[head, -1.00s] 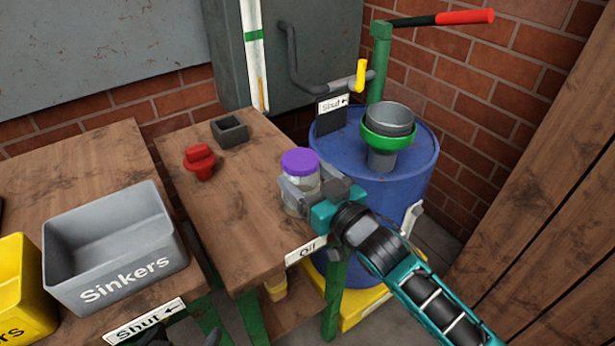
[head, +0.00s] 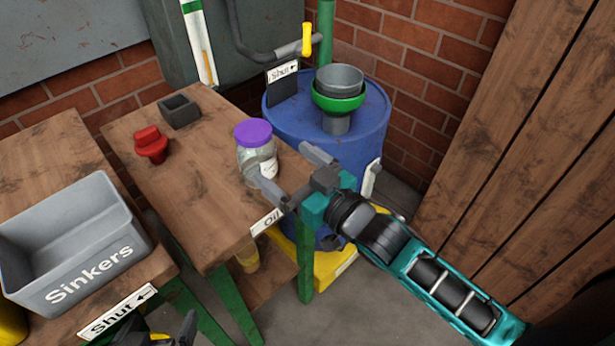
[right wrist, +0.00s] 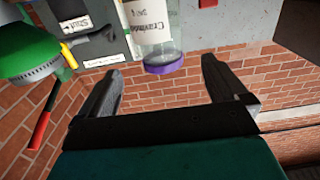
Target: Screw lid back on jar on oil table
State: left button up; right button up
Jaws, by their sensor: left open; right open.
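A clear jar (head: 258,165) with a white label stands upright near the right edge of the oil table (head: 190,225). A purple lid (head: 253,132) sits on top of the jar; I cannot tell how tightly. In the right wrist view the jar (right wrist: 150,30) appears upside down, its lid (right wrist: 164,67) lined up between my fingertips. My right gripper (head: 283,162) is open and empty just right of the jar, one finger close to its lower front side. My left gripper (head: 160,338) is only partly in view at the bottom edge, apart from the jar.
A blue drum (head: 350,135) with a green-rimmed funnel (head: 339,102) stands behind right. A grey Sinkers bin (head: 75,250) is at left. A wooden wall closes the right.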

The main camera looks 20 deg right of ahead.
jog(key=v, duration=0.4)
jog(key=shift+s+d, duration=0.1)
jog(key=shift+s, duration=0.2)
jog(key=s+f+m+g+h, duration=0.1)
jog(key=s+f+g+h, duration=0.3)
jog(key=f, duration=1.2)
jog(key=s+g, duration=0.1)
jog(key=s, duration=0.2)
jog(key=shift+s+d+m+g, duration=0.35)
jog(key=shift+m+g, duration=0.05)
